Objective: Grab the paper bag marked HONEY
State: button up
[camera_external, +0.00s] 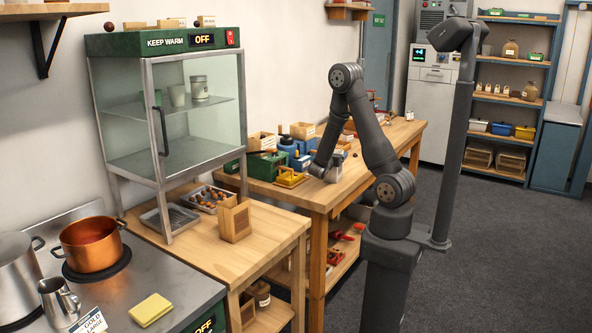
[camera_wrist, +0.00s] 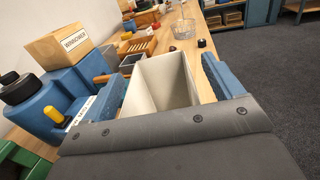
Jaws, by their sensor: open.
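My gripper (camera_external: 325,168) is open and low over the far wooden table in the outside view. In the wrist view its two blue pads stand apart, with a pale, open-topped, bag-like container (camera_wrist: 163,78) between them. Its inside is visible and looks empty. I cannot tell whether either pad touches it. Its outer face is hidden, and I can read no HONEY marking in either view, so I cannot tell whether it is the HONEY bag.
A blue machine (camera_wrist: 45,112) with a wooden hopper (camera_wrist: 72,46) marked WINNOWER stands close on the left. Wooden trays (camera_wrist: 137,46) and a wire basket (camera_wrist: 184,29) lie beyond. A glass KEEP WARM cabinet (camera_external: 165,42) stands on the nearer table.

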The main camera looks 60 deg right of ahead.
jog(key=c, duration=1.3)
jog(key=shift+o, duration=0.2)
